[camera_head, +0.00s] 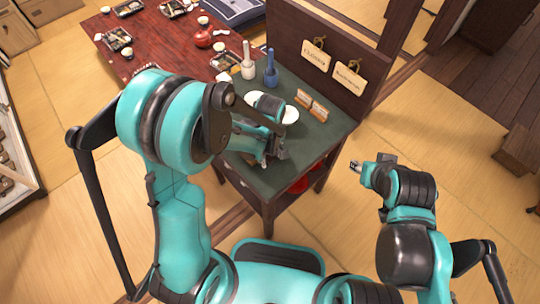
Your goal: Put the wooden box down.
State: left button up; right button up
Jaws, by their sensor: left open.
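My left gripper (272,153) is over the near left part of the green-topped side table (325,140), low to its top, with its jaws open. My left arm hides part of the table there. I cannot clearly make out the wooden box; a small brownish patch shows beside the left gripper, too small and covered to identify. My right gripper (361,167) is off to the right of the table, above the tatami floor, and I cannot tell whether its jaws are apart.
A white bottle (248,68), a blue bottle (270,72), white dishes (289,115) and small wooden signs (311,105) stand on the side table. A dark panel with hanging signs (314,54) backs it. A red dining table (165,45) lies beyond. Tatami (440,125) at right is clear.

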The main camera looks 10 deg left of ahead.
pick_arm(q)
notch_tip(320, 180, up, 10)
jog(key=r+p, duration=0.1)
jog(key=p, duration=0.3)
jog(key=s+a+r+m+t, duration=0.7)
jog(key=s+a+r+m, duration=0.2)
jog(key=r, duration=0.3)
jog(key=shift+a+m, duration=0.2)
jog(key=shift+m, duration=0.5)
